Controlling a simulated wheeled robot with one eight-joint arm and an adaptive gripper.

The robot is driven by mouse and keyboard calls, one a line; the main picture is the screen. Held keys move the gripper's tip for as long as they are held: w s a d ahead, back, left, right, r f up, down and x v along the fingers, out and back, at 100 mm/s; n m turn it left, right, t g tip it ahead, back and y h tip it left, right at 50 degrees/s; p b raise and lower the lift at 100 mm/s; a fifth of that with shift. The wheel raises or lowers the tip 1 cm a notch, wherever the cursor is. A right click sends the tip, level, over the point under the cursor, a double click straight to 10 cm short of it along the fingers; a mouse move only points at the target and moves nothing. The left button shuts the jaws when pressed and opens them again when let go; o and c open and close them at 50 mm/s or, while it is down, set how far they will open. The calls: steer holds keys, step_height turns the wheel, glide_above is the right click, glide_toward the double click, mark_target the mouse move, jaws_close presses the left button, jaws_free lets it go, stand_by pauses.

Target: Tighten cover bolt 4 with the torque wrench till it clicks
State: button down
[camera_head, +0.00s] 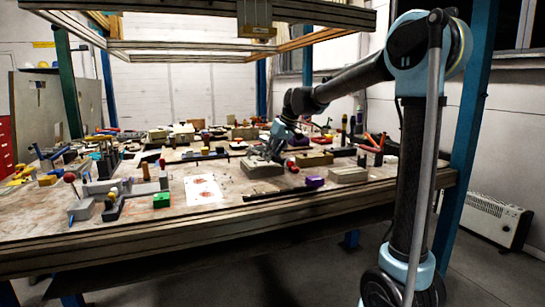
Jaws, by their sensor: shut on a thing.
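My gripper (268,149) is at the middle of the workbench, pointing down just above a grey block-like housing (263,169). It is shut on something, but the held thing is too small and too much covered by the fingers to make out. I cannot tell the torque wrench apart in this view. The cover bolts, bolt 4 among them, are too small to single out. I cannot tell whether the held thing touches the housing.
A long dark bar (275,194) and a purple block (314,181) lie near the front edge. A pale block (348,175) is to the right. A white printed sheet (202,190) lies to the left. Many tools crowd the bench's back and left. A wooden frame (190,47) hangs overhead.

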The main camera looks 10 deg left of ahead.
steer(key=shift+f, duration=0.45)
stand_by(0.5)
steer(key=shift+s+a+m+t, duration=0.5)
steer(key=shift+s+a+m, duration=0.6)
steer(key=shift+s+a, duration=0.15)
steer(key=s+a+m, duration=0.1)
steer(key=a+m+h, duration=0.1)
steer(key=a, duration=0.1)
steer(key=shift+s+t, duration=0.35)
steer(key=shift+t, duration=0.05)
steer(key=shift+a+m, duration=0.1)
steer(key=shift+m, duration=0.2)
steer(key=a+m, duration=0.1)
steer(key=s+a+m, duration=0.1)
steer(key=a, duration=0.1)
steer(key=shift+t+h, duration=0.4)
stand_by(0.4)
